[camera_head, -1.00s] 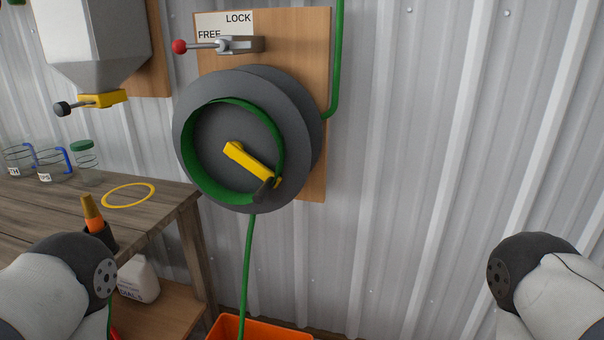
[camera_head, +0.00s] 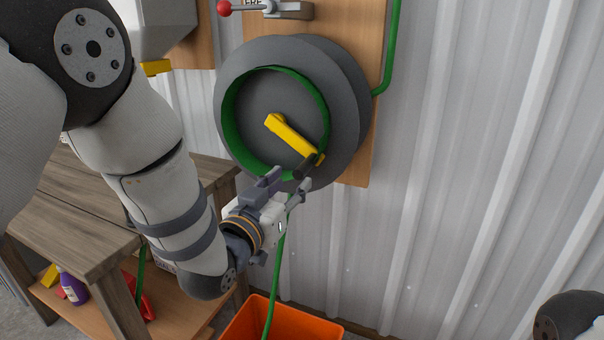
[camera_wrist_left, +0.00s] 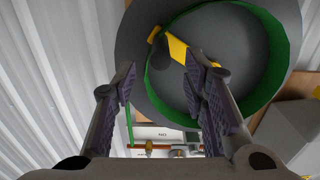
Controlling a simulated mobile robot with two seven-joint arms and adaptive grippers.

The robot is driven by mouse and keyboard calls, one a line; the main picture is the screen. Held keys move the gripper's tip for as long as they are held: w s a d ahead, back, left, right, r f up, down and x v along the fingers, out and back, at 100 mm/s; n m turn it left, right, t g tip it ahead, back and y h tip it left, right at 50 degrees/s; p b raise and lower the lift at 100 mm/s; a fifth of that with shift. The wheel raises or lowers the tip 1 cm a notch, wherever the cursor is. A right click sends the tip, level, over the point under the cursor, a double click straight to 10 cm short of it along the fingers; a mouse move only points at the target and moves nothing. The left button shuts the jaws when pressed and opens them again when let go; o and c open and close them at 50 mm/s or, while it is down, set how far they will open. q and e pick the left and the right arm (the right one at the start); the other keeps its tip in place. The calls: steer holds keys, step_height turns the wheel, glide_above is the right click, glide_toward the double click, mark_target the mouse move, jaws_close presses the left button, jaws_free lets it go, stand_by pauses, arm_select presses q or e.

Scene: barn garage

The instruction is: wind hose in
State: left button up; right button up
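The grey hose reel (camera_head: 350,100) is mounted on a wooden board on the wall. A green ring of hose (camera_head: 233,130) shows around its face. Its yellow crank (camera_head: 290,135) points down right and ends in a black handle (camera_head: 306,165). The green hose (camera_head: 277,270) hangs from the reel into an orange bin (camera_head: 330,329). My left gripper (camera_head: 287,184) is open just below the handle, with no clear contact. In the left wrist view the fingers (camera_wrist_left: 160,78) are spread, with the crank (camera_wrist_left: 178,48) beyond them. My right gripper is out of view.
A lever with a red knob (camera_head: 223,7) sits above the reel, its knob to the left; the label is mostly cut off. A wooden workbench (camera_head: 80,215) stands at left, with a purple bottle (camera_head: 72,287) on its shelf. The wall at right is clear.

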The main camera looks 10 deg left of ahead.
mark_target(297, 176)
arm_select(q)
steer(key=x, duration=0.5)
steer(key=shift+w+f+b, duration=0.2)
steer(key=shift+w+b, duration=0.05)
steer(key=shift+b, duration=0.05)
steer(key=shift+w+d+r, duration=0.1)
steer(key=shift+w+d, duration=0.1)
steer(key=shift+w, duration=0.3)
jaws_close()
